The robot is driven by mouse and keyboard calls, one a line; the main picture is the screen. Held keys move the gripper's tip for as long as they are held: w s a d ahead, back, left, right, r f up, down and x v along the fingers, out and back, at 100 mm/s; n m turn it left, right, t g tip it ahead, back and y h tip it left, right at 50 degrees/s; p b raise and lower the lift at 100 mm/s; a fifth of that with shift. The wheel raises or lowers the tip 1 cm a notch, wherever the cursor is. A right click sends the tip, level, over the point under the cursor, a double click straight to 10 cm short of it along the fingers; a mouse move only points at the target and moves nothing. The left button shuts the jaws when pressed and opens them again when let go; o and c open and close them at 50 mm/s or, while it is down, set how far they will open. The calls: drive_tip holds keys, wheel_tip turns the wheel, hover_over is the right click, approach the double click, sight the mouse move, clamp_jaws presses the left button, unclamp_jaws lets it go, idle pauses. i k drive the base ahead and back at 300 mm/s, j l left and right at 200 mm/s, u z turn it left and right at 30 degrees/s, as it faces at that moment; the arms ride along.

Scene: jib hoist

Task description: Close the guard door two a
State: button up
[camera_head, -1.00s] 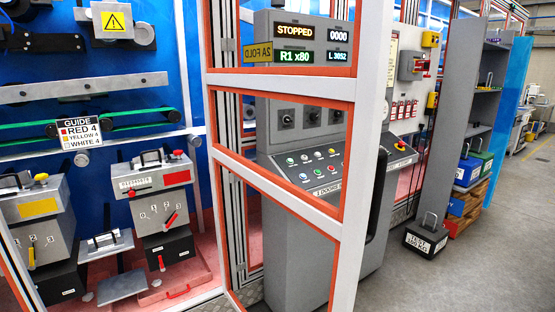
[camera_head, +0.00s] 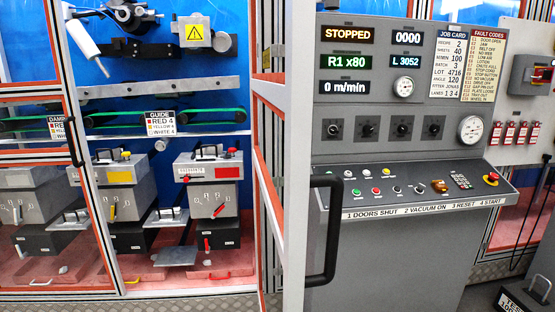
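The guard door (camera_head: 296,170), with white outer edges, orange inner trim and clear panels, stands open. It projects from the machine front towards me and shows nearly edge-on in the middle of the view. Its black bar handle (camera_head: 332,232) sticks out to the right, in front of the control console. To its left, the doorway shows the grey folding units inside. The door's label cannot be read now. My gripper is not in view.
The grey control console (camera_head: 390,262) stands right behind the door; its display reads STOPPED. Another framed guard panel (camera_head: 95,225) is at the left. Red trays (camera_head: 185,268) line the machine floor.

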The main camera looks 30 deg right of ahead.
sight(289, 95)
drive_tip(key=i+l, duration=0.1)
drive_tip(key=l, duration=0.3)
drive_tip(key=i+l+u, duration=0.1)
drive_tip(key=l, duration=0.3)
drive_tip(key=i+l, duration=0.15)
drive_tip(key=l, duration=0.2)
drive_tip(key=i+l+u, duration=0.15)
drive_tip(key=l, duration=0.25)
drive_tip(key=k, duration=0.05)
